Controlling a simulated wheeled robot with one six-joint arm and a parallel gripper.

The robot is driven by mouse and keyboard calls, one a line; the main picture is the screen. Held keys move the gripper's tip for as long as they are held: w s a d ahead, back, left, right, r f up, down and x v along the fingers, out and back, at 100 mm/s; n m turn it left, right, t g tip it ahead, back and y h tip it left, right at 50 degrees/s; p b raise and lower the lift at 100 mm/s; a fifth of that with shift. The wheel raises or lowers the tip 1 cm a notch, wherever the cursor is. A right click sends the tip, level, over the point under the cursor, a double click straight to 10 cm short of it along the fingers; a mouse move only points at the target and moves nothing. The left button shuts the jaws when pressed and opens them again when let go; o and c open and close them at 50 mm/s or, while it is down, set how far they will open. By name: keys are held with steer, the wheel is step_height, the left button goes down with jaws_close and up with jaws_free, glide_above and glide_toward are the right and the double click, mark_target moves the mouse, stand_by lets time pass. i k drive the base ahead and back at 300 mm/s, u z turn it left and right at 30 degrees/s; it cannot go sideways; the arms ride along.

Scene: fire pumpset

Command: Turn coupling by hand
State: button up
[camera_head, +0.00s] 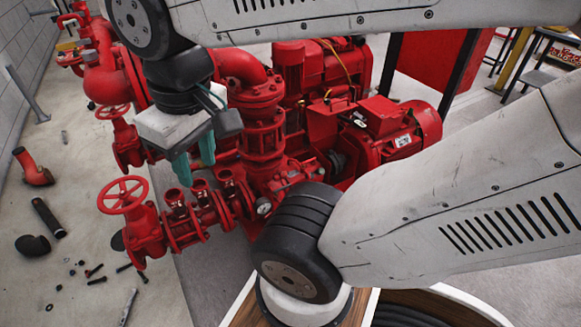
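The red pumpset stands in the middle, with a red motor (392,140) at its right. A small dark part just left of the motor (337,163) may be the coupling; it is partly hidden among the pump parts and hard to make out. My gripper (194,161) has two teal fingers pointing down, with a gap between them and nothing seen held. It hangs in front of the red pipework, left of the pump and well apart from the motor in the picture.
A black elbow (33,245), a red elbow (34,168) and loose bolts (94,271) lie on the left floor. A dark-framed red panel (436,55) stands behind the motor. My arm covers the right side.

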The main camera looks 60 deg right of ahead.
mark_target(336, 161)
steer(key=u, duration=0.25)
steer(key=k, duration=0.9)
steer(key=z, duration=2)
steer(key=i, duration=0.5)
steer(key=u, duration=0.05)
